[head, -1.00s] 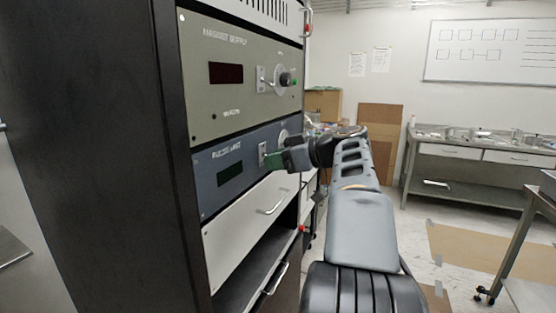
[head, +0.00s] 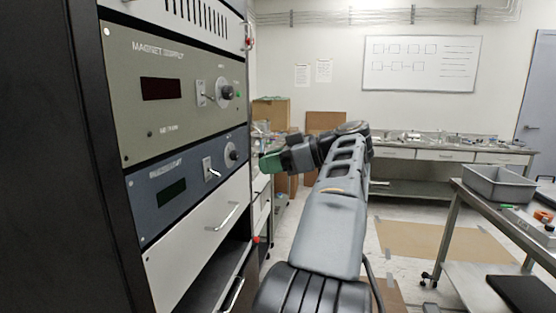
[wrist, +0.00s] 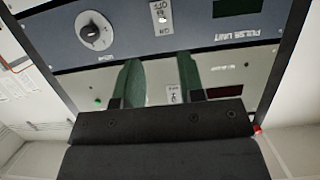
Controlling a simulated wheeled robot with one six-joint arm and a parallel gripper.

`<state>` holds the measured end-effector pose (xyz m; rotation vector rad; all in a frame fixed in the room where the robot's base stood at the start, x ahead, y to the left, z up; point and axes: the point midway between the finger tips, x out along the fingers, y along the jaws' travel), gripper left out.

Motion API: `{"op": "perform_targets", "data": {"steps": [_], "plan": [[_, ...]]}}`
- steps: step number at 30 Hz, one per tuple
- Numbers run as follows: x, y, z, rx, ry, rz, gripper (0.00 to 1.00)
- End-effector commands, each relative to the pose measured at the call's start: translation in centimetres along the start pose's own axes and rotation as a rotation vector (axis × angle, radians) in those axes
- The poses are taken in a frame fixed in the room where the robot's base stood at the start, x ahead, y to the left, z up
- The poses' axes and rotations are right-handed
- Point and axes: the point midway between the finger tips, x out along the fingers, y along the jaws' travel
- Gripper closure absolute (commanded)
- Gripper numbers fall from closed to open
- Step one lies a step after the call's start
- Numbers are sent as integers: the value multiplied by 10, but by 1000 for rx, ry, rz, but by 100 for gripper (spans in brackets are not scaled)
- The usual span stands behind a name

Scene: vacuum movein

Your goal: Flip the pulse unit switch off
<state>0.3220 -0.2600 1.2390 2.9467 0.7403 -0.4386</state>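The pulse unit (head: 185,190) is the blue-grey rack panel with a dark display and a knob. Its switch (head: 210,169) is a light plate with a small metal lever, which slants toward the lower right in the head view. The wrist view is upside down; the switch (wrist: 161,15) shows near its top edge, between OFF and ON labels, and the lever's exact position is hard to tell. My gripper (head: 270,163) is off to the right of the panel, apart from the switch. In the wrist view its green fingers (wrist: 161,80) are spread with nothing between them.
The similar magnet supply (head: 165,108), with its own switch and knob, sits above. A white drawer front (head: 200,240) with a protruding handle is below. A steel table with a grey bin (head: 498,187) stands right. Floor between is mostly open, with cardboard sheets.

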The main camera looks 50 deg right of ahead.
Motion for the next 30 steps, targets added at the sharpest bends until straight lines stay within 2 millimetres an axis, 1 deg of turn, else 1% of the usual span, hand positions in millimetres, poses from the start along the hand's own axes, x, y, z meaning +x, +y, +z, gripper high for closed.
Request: {"op": "perform_targets", "data": {"steps": [1,3,7,26,29,30], "plan": [[-5,0,0,2,0,2,64],[-10,0,0,1,0,1,64],[-14,0,0,0,-1,0,64],[-15,0,0,5,-1,-1,64],[-15,2,0,57,1,10,64],[-15,5,1,99,-1,27,64]]}}
